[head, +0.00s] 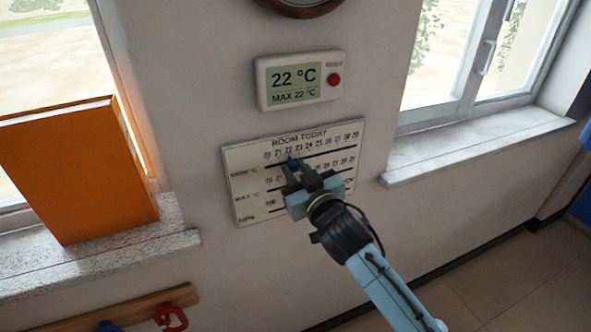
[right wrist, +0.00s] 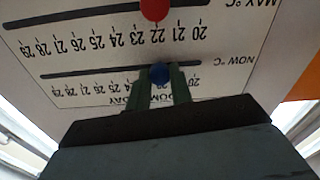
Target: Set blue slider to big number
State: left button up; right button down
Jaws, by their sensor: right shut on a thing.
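The white ROOM TODAY board (head: 240,190) hangs on the wall, with number scales from 20 to 29 beside its slots. The blue slider (right wrist: 160,73) sits on the NOW °C slot near the 20 end, at about 22; the fingers hide the numbers beside it. It also shows in the head view (head: 292,161). My right gripper (right wrist: 162,82) is shut on the blue slider, one finger on each side. The wall display (head: 298,80) above the board reads 22 °C in big digits and MAX 22 °C in small ones. My left gripper is not in view.
A red slider (right wrist: 154,9) sits on the MAX °C slot at about 22, close to the blue one. The display has a red button (head: 334,80). An orange panel (head: 80,165) stands on the left sill; the right windowsill (head: 480,142) is bare.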

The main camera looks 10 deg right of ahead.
jog(key=c, duration=1.2)
grip_release()
jog(key=shift+c, duration=0.2)
jog(key=v, duration=1.3)
jog(key=shift+s, duration=0.2)
notch_tip(320, 180, down, 20)
jog(key=d+g+h, duration=0.2)
jog(key=g, duration=0.2)
jog(key=s+d+f+g+b, duration=0.1)
jog(key=s+d+f+g, duration=0.15)
jog(key=f, duration=0.65)
jog(key=s+d+f+g, duration=0.15)
jog(key=s+f, duration=0.25)
jog(key=f, duration=0.5)
jog(key=s+d+f+m+g+h, duration=0.15)
jog(key=s+f+g, duration=0.25)
jog(key=s+f, duration=0.9)
jog(key=s+d+f+g, duration=0.1)
jog(key=s+f, duration=0.3)
jog(key=s, duration=0.6)
jog(key=s+d+f+g, duration=0.2)
jog(key=s+f+g, duration=0.1)
jog(key=s, duration=0.7)
jog(key=shift+s+f+g, duration=0.15)
jog(key=shift+f+g, duration=0.15)
jog(key=shift+f, duration=0.5)
